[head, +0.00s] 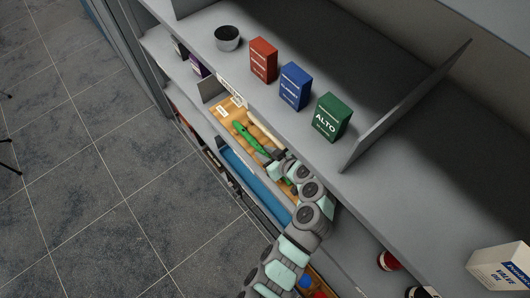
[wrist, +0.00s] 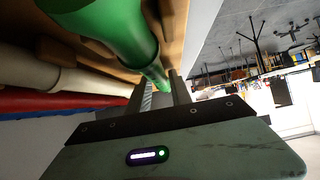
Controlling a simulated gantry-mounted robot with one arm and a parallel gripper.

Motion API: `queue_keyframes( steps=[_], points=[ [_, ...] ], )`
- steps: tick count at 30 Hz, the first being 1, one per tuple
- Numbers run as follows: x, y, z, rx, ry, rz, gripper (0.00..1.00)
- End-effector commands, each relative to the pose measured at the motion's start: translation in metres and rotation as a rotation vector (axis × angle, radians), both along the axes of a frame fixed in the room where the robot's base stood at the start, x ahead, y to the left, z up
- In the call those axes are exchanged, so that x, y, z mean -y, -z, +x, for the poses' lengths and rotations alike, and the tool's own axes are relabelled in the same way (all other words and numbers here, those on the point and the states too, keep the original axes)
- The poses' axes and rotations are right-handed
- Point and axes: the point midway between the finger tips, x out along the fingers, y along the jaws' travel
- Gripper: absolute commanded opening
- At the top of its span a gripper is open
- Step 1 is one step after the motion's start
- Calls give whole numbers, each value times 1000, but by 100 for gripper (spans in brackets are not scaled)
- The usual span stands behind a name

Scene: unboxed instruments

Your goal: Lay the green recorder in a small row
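The green recorder (head: 247,137) lies slanted on a wooden-toned surface (head: 225,112) in a lower shelf bay in the head view. A cream recorder (head: 265,129) lies beside it on the right. My gripper (head: 277,158) is at the near end of the visible green length, and my wrist hides what lies beneath. In the wrist view the green recorder (wrist: 125,35) fills the top and narrows down to between the fingertips of my gripper (wrist: 161,92). The fingers stand apart on either side of it. Whether they press on it cannot be told.
A red tube-like thing (wrist: 60,101) lies beyond the cream recorder (wrist: 50,72). The shelf above holds a dark bowl (head: 228,38) and red (head: 263,60), blue (head: 295,86) and green (head: 332,117) boxes. A blue bay (head: 250,180) lies just below the wooden one.

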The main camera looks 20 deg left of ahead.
Motion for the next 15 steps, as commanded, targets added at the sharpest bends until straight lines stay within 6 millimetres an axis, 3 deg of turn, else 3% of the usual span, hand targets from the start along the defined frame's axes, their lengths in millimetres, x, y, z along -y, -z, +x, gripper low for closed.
queue_keyframes(
  steps=[6,15],
  points=[
    [0,0,0,0,0,0,44],
    [2,-1,0,0,1,0,45]
  ],
)
